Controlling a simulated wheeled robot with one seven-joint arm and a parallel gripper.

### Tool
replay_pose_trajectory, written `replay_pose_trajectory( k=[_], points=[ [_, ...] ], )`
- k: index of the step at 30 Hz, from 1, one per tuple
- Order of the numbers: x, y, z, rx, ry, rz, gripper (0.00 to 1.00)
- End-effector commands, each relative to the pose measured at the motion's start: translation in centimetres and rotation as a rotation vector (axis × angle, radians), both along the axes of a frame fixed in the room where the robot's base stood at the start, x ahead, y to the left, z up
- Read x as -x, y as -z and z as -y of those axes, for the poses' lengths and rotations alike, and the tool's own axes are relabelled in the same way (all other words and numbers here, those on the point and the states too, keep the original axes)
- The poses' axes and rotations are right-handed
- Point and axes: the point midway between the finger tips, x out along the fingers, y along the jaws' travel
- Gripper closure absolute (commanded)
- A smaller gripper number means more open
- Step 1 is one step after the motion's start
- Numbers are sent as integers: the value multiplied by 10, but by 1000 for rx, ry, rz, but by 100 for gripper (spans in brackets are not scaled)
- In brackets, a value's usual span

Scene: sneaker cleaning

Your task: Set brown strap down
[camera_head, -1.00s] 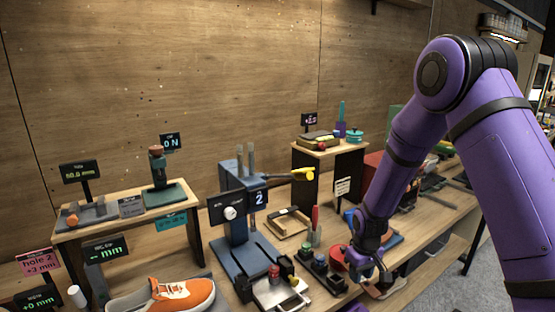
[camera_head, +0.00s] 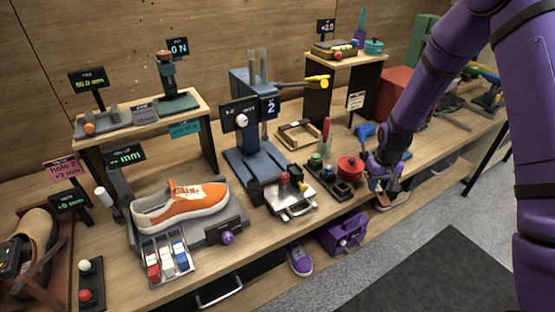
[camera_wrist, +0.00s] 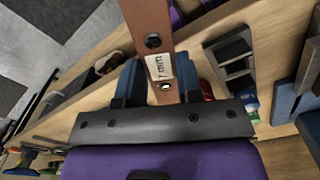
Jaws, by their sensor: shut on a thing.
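My gripper is shut on the strap, which extends beyond the fingertips and out of the top of the picture. In the head view, my gripper (camera_head: 383,184) is at the bench's front edge, just right of a red round pot (camera_head: 350,169). The strap is too small there to make out clearly.
The wooden bench (camera_head: 345,215) is crowded. A black tray with several knobs (camera_head: 338,186) lies left of my gripper. A blue press stand (camera_head: 248,160) and an orange sneaker (camera_head: 182,207) are farther left. A purple case (camera_head: 342,232) sits below the front edge.

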Motion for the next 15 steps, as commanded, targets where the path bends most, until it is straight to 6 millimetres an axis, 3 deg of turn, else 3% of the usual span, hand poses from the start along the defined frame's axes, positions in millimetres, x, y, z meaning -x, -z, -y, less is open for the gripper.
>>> replay_pose_trajectory(
  k=[8,15],
  points=[
    [29,-30,-105,-5,-635,3,94],
    [74,-55,-189,-5,-1229,4,94]
  ],
)
